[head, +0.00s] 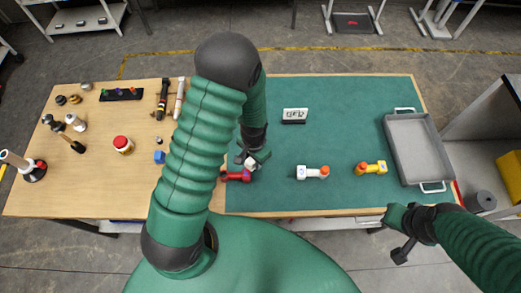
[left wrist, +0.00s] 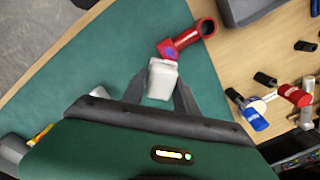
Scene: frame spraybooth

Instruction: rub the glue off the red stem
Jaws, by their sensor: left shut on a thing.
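The red stem (head: 235,176) lies on the green mat near its left front edge. In the left wrist view the red stem (left wrist: 188,40) is a bent tube with a small blue-purple patch on its near end. My left gripper (head: 252,160) is just above and beside it, shut on a pale grey-white block (left wrist: 163,80) with a finger on each side. The block's far end is at the stem's near end; I cannot tell whether they touch. My right gripper (head: 402,251) hangs off the front right of the table, away from the stem; its fingers are unclear.
A white stem (head: 310,172) and a yellow stem (head: 371,168) with orange ends lie right on the mat. A grey tray (head: 390,140) stands at the far right. A small lettered block (head: 294,115) sits behind. Jars and tools crowd the wooden left side.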

